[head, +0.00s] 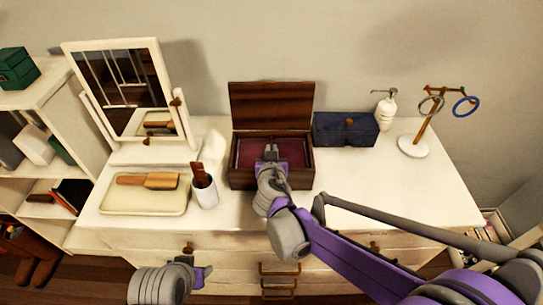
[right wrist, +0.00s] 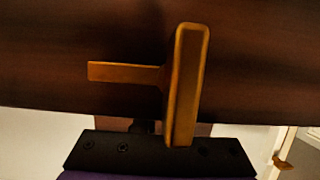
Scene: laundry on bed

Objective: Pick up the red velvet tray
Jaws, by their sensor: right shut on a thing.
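The red velvet tray (head: 292,152) lies inside an open dark wooden box (head: 242,178) on the white dresser. Its lid stands up at the back. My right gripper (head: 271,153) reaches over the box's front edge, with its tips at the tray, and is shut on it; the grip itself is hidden. The right wrist view shows dark wood and an upright golden-brown bar with a short side arm (right wrist: 186,85); I cannot tell what part this is. My left gripper (head: 205,274) is low in front of the dresser, apart from the box, its jaws unclear.
A navy box (head: 346,130), a white pump bottle (head: 386,112) and a stand with rings (head: 414,146) are to the right. A white cup with a brush (head: 205,190), a cream tray (head: 142,202) and a mirror (head: 124,85) are to the left. The dresser's front right is clear beneath my arm.

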